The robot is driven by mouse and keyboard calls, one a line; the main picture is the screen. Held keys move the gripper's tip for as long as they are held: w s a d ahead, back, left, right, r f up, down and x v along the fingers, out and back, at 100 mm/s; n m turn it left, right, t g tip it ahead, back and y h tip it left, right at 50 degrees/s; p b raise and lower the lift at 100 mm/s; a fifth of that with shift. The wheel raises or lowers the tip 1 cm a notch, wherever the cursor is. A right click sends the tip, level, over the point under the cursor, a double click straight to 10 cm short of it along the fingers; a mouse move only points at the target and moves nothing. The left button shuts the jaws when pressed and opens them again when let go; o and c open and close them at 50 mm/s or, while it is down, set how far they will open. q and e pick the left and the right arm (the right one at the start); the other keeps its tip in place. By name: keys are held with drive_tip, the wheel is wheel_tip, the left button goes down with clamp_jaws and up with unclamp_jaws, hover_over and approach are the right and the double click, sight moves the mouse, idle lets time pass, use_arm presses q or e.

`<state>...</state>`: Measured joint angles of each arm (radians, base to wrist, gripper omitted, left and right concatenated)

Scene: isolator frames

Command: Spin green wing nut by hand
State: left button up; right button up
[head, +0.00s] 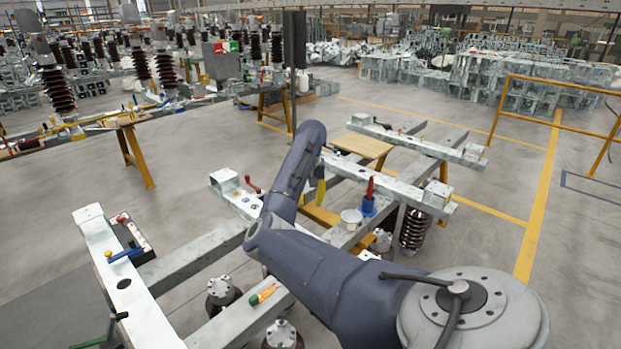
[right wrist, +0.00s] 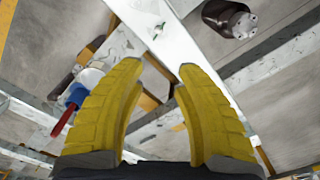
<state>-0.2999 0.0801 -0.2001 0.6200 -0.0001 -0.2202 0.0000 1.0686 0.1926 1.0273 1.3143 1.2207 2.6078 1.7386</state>
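My right gripper (head: 311,192) points down over the steel frame, partly hidden behind my own arm. In the right wrist view its yellow fingers (right wrist: 162,70) are spread apart with nothing between them. A pale steel beam (right wrist: 165,38) lies beyond the fingertips. My left gripper is not in view.
A red and blue tool (head: 369,197) stands beside a white cup (head: 351,217) on the frame; the tool also shows in the wrist view (right wrist: 72,105). A red-handled item (head: 252,185) and a blue-handled tool (head: 125,255) lie on beams. Open floor is at left.

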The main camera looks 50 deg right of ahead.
drive_tip(key=f+m, duration=0.2)
drive_tip(key=f, duration=0.3)
drive_tip(key=f+m, duration=0.1)
drive_tip(key=f, duration=0.5)
drive_tip(key=f+m, duration=0.2)
drive_tip(key=f, duration=0.4)
drive_tip(key=shift+s+d+f+m, duration=0.1)
drive_tip(key=shift+s+f+m, duration=0.1)
drive_tip(key=shift+m, duration=0.1)
drive_tip(key=shift+o, duration=0.2)
clamp_jaws()
